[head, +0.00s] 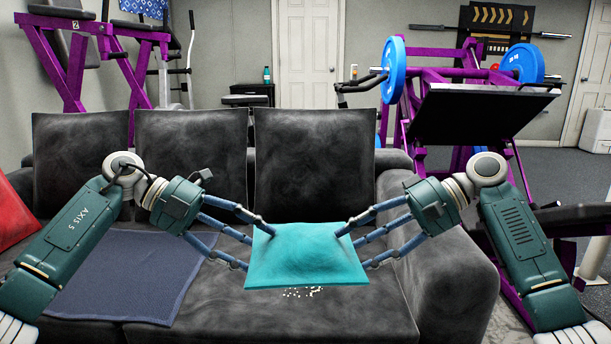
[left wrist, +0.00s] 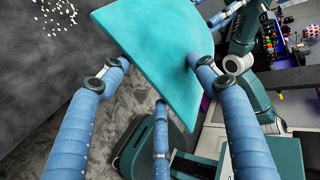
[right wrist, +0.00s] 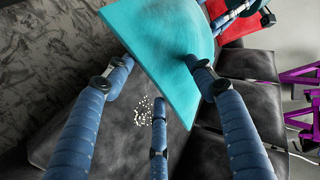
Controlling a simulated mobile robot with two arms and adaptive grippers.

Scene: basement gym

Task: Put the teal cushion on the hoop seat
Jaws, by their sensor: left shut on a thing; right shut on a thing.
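The teal cushion (head: 308,255) is held between my two grippers above the front of the dark sofa seat. My left gripper (head: 255,243) is shut on its left side, and my right gripper (head: 356,243) is shut on its right side. The cushion lies roughly flat and bulges in the middle. It also shows between the fingers in the left wrist view (left wrist: 160,50) and in the right wrist view (right wrist: 160,50). I cannot make out a hoop seat in any view.
The dark sofa (head: 190,275) fills the foreground, with several back cushions. A blue-grey mat (head: 135,280) lies on its left seat. A red cushion (head: 15,212) is at far left. Small white bits (head: 300,293) lie on the seat below the teal cushion. Purple gym equipment (head: 405,115) stands behind.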

